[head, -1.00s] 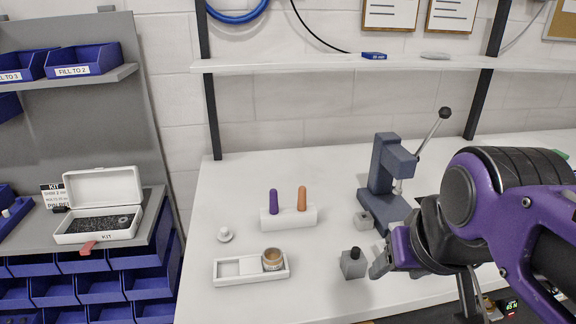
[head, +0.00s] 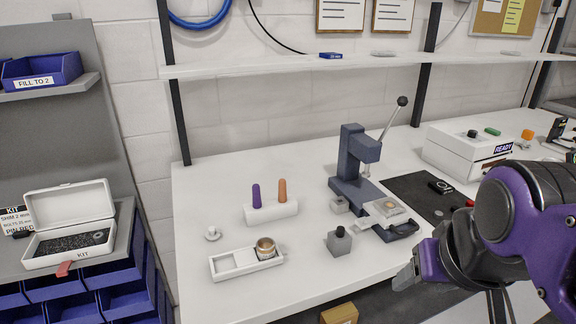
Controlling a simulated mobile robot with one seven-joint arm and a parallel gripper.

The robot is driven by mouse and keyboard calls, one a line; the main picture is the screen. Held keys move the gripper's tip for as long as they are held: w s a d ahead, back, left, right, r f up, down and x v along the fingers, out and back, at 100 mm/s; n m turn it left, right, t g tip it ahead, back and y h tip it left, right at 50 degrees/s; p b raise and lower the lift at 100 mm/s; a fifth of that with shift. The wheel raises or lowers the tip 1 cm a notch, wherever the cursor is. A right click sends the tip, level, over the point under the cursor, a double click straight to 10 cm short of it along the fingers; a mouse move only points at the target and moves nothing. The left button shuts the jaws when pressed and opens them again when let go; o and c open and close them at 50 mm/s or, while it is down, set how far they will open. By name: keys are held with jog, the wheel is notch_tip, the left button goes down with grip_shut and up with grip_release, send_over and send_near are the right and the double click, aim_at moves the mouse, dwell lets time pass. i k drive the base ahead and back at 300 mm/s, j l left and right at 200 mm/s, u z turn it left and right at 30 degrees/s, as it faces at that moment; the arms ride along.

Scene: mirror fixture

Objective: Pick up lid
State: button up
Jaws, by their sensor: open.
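My gripper (head: 404,278) is at the lower right, over the table's front edge. It is open and well to the right of the lid, touching nothing that I can see. Its fingers are small and partly hidden by the wrist.
A dark cube-shaped block with a black knob (head: 339,243) stands between tray and gripper. A blue lever press (head: 352,160) stands behind it. A white holder (head: 270,213) carries purple and orange pegs. An open white kit box (head: 70,224) is at left. The table's left front is clear.

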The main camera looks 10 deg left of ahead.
aim_at(214, 234)
jog(key=k+j+u, duration=0.15)
jog(key=u, duration=0.55)
